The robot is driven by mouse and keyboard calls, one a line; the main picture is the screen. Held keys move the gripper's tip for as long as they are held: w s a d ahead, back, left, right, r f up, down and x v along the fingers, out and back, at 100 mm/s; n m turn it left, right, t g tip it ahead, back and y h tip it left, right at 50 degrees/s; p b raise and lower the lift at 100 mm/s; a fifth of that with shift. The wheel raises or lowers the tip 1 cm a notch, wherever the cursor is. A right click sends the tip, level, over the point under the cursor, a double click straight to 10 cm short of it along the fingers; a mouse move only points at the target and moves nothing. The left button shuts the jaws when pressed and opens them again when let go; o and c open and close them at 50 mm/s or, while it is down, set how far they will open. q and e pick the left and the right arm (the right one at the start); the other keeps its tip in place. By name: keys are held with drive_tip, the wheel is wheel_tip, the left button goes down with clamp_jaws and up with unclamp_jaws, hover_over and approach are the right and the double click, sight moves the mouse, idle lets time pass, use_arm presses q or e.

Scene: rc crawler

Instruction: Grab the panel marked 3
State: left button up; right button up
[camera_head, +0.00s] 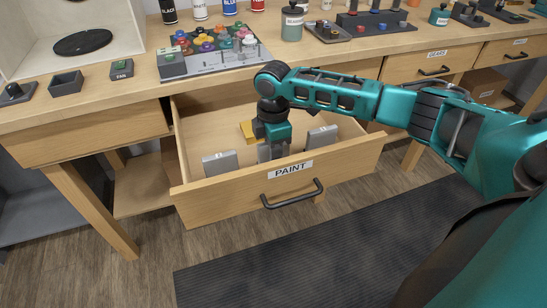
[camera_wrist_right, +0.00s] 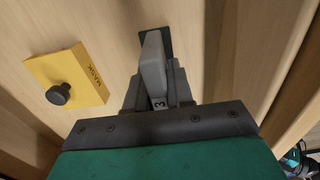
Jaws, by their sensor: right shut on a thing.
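The open drawer labelled PAINT (camera_head: 293,168) holds grey panels and a yellow piece. My right gripper (camera_head: 268,152) reaches down into the middle of the drawer. In the right wrist view, its fingers (camera_wrist_right: 156,88) are shut on a narrow grey panel marked 3 (camera_wrist_right: 153,62). The "3" shows between the fingers, close to the palm. In the head view the gripper largely hides this panel. Another grey panel (camera_head: 220,163) lies to its left and one (camera_head: 322,138) to its right. My left gripper is out of view.
A yellow piece marked MASK (camera_wrist_right: 68,76) with a black knob lies beside the held panel; it also shows behind the gripper (camera_head: 247,131). The drawer's front wall has a black handle (camera_head: 292,194). The workbench top (camera_head: 130,100) carries a tray of coloured knobs (camera_head: 210,50).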

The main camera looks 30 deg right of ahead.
clamp_jaws()
